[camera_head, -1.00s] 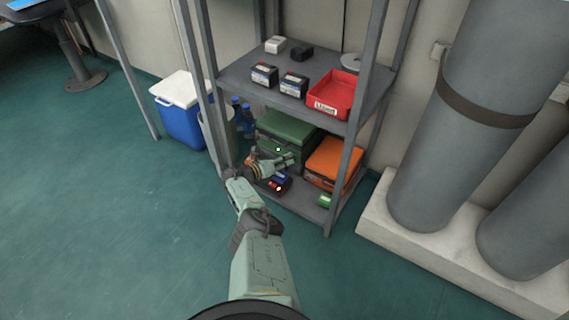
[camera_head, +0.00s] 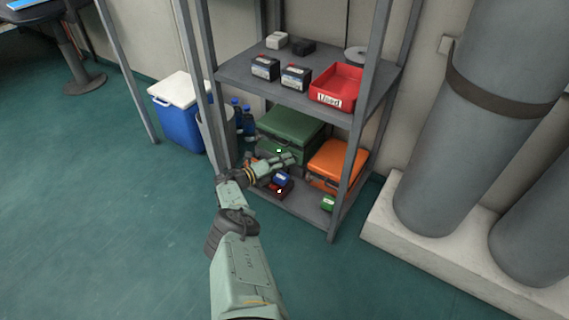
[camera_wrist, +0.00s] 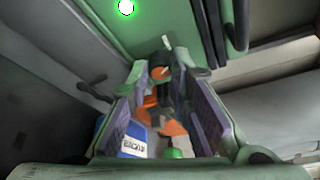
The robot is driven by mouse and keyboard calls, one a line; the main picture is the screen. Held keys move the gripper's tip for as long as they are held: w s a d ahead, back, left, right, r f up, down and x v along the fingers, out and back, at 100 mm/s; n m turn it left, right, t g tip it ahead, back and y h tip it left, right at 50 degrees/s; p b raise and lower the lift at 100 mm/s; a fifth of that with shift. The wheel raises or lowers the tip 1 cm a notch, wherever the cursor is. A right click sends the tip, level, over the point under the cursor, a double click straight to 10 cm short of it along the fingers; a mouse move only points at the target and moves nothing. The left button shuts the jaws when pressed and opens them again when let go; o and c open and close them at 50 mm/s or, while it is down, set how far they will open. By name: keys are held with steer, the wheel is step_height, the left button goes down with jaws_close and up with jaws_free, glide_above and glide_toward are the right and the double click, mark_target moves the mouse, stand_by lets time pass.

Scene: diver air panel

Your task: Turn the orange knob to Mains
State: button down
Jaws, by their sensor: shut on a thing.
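My gripper (camera_head: 288,159) is on the lower shelf, in front of the green case (camera_head: 291,126). In the wrist view, my two fingers (camera_wrist: 160,72) are closed around a small orange and dark piece (camera_wrist: 159,73), which looks like the orange knob. The green case (camera_wrist: 133,25) fills the top of that view, with a lit green lamp (camera_wrist: 125,7) and a short white mark (camera_wrist: 166,40) just past the fingertips. The fingers hide much of the knob, and I cannot read its setting or any Mains label.
Beside the green case is an orange case (camera_head: 331,160). A blue block (camera_head: 281,179) and a small green block (camera_head: 327,203) lie near the shelf's front. A shelf post (camera_head: 347,180) stands to the right. The upper shelf holds a red tray (camera_head: 337,87). Open floor lies left.

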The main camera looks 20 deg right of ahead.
steer(key=c, duration=1.4)
jaws_free()
steer(key=shift+c, duration=0.2)
steer(key=shift+v, duration=0.75)
steer(key=shift+s+a, duration=0.25)
steer(key=shift+a, duration=0.45)
steer(key=v, duration=0.9)
steer(key=shift+r, duration=0.1)
